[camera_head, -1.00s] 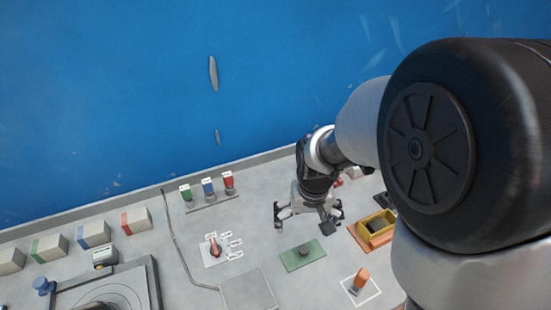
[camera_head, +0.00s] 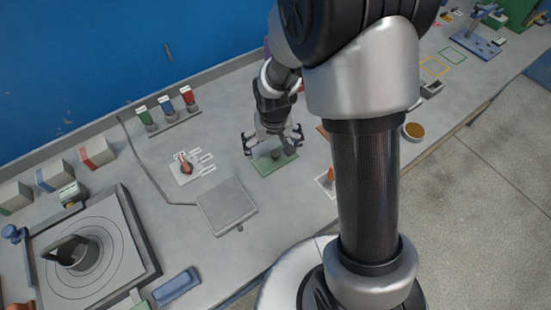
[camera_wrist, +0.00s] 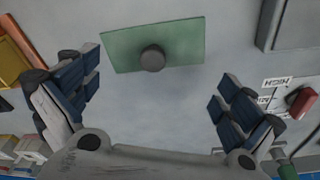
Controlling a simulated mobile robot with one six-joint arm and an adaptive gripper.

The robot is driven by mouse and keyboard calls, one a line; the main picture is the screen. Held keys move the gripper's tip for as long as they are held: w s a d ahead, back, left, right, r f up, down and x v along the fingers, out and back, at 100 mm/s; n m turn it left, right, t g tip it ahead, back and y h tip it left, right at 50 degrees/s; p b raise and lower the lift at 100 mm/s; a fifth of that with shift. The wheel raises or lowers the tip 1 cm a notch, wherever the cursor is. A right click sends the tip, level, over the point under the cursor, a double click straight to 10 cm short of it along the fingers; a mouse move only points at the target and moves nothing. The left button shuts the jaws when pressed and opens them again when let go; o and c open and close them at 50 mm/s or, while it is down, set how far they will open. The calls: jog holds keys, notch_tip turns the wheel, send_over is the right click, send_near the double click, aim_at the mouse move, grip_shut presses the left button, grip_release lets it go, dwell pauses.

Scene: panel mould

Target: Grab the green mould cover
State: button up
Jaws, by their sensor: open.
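The green mould cover (camera_head: 275,162) is a flat green plate with a dark round knob in its middle. It lies on the grey worktop below my gripper (camera_head: 273,143). In the wrist view the cover (camera_wrist: 185,42) is at the upper middle, with its knob (camera_wrist: 153,58) at its lower edge as seen there. My gripper (camera_wrist: 155,98) is open and empty, its blue-padded fingers spread wide on either side. The knob lies roughly midway between them across the picture, beyond the fingertips. Neither finger touches the cover in the wrist view.
A rotary switch (camera_head: 186,167) with labels and a grey square plate (camera_head: 226,205) lie left of the cover. Red, blue and green pieces (camera_head: 167,112) stand on a rack behind. A yellow-orange tray (camera_wrist: 12,55) is at the wrist view's left edge.

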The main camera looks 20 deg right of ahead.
aim_at(272, 153)
notch_tip(272, 153, down, 5)
jog(key=shift+w+r+b, duration=0.15)
jog(key=shift+r+b, duration=0.05)
jog(key=shift+b, duration=0.65)
jog(key=shift+r, duration=0.1)
jog(key=shift+c, duration=0.6)
